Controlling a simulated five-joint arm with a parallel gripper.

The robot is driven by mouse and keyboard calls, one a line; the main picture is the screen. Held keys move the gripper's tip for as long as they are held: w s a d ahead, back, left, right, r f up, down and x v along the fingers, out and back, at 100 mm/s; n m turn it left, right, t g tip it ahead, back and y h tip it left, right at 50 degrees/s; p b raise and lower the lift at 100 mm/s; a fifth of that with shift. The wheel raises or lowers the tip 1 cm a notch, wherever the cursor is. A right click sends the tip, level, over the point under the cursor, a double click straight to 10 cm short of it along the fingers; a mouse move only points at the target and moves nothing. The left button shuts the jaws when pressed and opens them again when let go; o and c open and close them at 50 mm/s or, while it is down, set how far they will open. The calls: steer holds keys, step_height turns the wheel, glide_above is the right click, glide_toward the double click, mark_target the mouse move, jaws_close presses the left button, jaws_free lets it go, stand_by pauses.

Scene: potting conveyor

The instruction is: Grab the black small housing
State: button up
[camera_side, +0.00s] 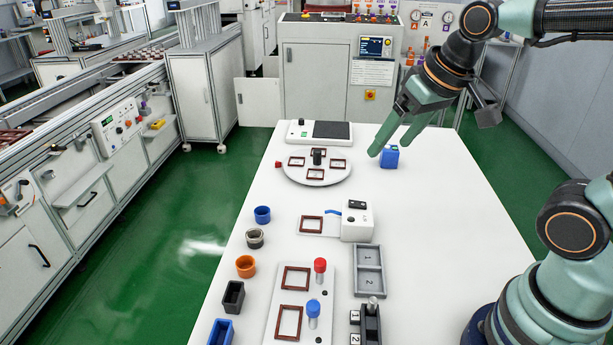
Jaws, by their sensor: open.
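A small black open-topped rectangular housing (232,297) stands on the left edge of the white table, in a column of small parts. A dark round cup (255,238) with a paler rim stands farther back in the same column. My gripper (389,149) is open, with its fingers pointing down at the far part of the table, well away from the black housing. A blue block (389,159) stands by the fingertips; I cannot tell whether they touch it. Nothing is seen held.
A blue rectangular housing (221,332) stands in front of the black one, an orange cup (245,266) behind it. To its right is a plate with red and blue knobs (301,268). A round turntable (317,176) stands farther back.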

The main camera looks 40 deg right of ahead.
steer(key=w+a+m+g, duration=0.2)
steer(key=w+a+m, duration=0.2)
steer(key=w, duration=0.4)
steer(key=m+g, duration=0.3)
steer(key=m, duration=0.7)
glide_above(255, 230)
steer(key=s+a, duration=0.1)
step_height(255, 230, down, 14)
step_height(255, 230, down, 11)
steer(key=shift+s+d+f, duration=0.15)
steer(key=shift+f, duration=0.05)
jaws_close()
steer(key=shift+r, duration=0.1)
